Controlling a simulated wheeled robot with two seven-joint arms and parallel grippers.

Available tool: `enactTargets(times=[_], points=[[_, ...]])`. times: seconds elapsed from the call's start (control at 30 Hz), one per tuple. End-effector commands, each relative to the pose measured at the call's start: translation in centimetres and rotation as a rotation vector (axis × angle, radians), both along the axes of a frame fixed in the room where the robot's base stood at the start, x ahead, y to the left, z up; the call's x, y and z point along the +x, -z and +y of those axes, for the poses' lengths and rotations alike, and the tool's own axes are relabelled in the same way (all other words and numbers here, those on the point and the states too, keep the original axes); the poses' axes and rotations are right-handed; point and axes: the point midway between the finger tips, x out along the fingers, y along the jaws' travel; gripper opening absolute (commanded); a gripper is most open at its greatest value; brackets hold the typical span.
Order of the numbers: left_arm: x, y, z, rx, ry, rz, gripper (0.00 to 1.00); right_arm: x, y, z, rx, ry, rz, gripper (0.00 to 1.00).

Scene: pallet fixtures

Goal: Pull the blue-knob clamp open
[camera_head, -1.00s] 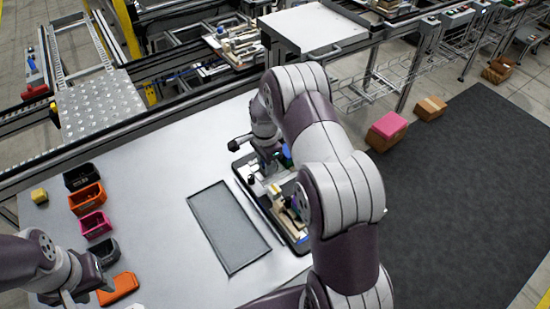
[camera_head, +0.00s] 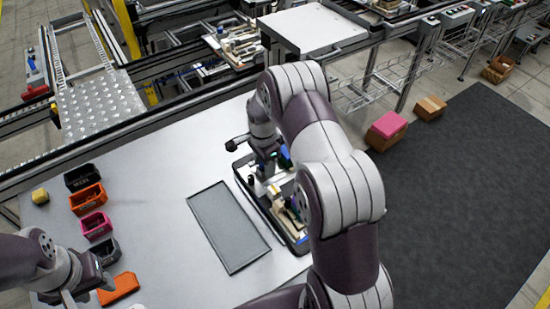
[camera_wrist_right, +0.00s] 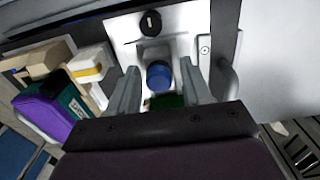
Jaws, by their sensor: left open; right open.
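The blue knob (camera_wrist_right: 159,75) of the clamp shows in the right wrist view, on a light grey mount on a white plate. My right gripper (camera_wrist_right: 160,88) is open, with one finger on each side of the knob and visible gaps between. In the head view my right gripper (camera_head: 268,158) is low over the far end of the fixture pallet (camera_head: 300,246), and the arm hides part of the pallet. My left gripper (camera_head: 72,290) is open and empty at the lower left, near the orange bin.
A grey tray (camera_head: 228,228) lies left of the pallet. Bins, including a pink one (camera_head: 95,225) and an orange one (camera_head: 87,198), line the table's left side. A purple and green part (camera_wrist_right: 55,110) sits left of the fingers. The table's middle is mostly clear.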

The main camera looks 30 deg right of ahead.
Motion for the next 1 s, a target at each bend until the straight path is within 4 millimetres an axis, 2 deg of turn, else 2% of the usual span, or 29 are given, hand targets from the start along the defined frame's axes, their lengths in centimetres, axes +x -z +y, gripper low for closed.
enactTargets(times=[0.1,0.6,1.0], points=[[0.0,-1.5,0.0,0.000,0.000,0.000,0.43,0.0,-1.8,0.0,0.000,0.000,-0.001,0.49],[0.0,-5.7,0.0,0.000,0.000,0.000,0.43,0.0,-7.2,0.0,0.000,0.000,-0.001,0.49],[0.0,-5.7,0.0,0.000,0.000,0.000,0.43,0.0,-7.4,0.0,0.000,0.000,0.000,0.49]])
